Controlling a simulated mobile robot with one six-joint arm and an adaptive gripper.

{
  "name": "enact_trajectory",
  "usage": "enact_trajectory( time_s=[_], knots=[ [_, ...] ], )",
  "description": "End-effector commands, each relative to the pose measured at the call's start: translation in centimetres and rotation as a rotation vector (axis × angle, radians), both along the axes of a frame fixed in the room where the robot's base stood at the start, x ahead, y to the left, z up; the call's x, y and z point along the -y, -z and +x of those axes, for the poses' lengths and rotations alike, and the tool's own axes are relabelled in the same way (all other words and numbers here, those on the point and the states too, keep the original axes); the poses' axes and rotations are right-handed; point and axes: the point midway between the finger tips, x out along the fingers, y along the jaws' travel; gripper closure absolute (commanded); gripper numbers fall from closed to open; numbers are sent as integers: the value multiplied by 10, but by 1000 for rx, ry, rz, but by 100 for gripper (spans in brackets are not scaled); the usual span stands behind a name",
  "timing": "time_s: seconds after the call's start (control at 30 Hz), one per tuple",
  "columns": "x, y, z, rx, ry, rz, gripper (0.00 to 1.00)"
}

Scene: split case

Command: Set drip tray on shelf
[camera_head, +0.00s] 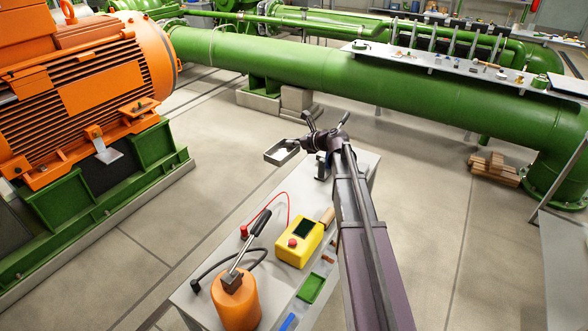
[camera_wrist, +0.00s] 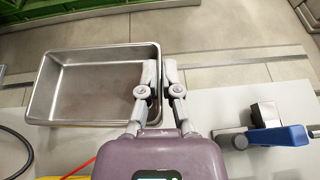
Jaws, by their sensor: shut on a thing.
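The drip tray (camera_head: 268,155) is a shallow, rectangular, empty metal pan. It is held out past the far left end of the grey bench top (camera_head: 205,290). In the wrist view the tray (camera_wrist: 45,92) lies left of my gripper (camera_wrist: 161,72), roughly level. My gripper is shut on the tray's right wall, one finger inside and one outside. In the head view my gripper (camera_head: 303,146) is small and partly dark against the bench. A long grey board (camera_head: 430,65) resting along the green pipe looks shelf-like; I cannot tell whether it is the task's shelf.
On the bench stand an orange cylinder (camera_head: 236,305) with a lever, a yellow box (camera_head: 298,243) and a red cable (camera_head: 287,203). A blue-handled clamp (camera_wrist: 280,136) sits right of my gripper. An orange motor (camera_head: 90,85) stands left. Open floor (camera_head: 215,125) lies beyond.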

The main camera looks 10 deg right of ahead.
Motion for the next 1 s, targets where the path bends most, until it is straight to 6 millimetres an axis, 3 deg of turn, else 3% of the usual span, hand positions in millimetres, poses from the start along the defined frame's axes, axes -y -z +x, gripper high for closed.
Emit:
enact_trajectory(
  time_s=[0.27,0.47,1.0],
  knots=[
    [-6,3,1,0,-7,1,100],
    [-7,17,1,-2,-16,2,100],
    [-4,98,1,-6,-67,7,100]
  ],
)
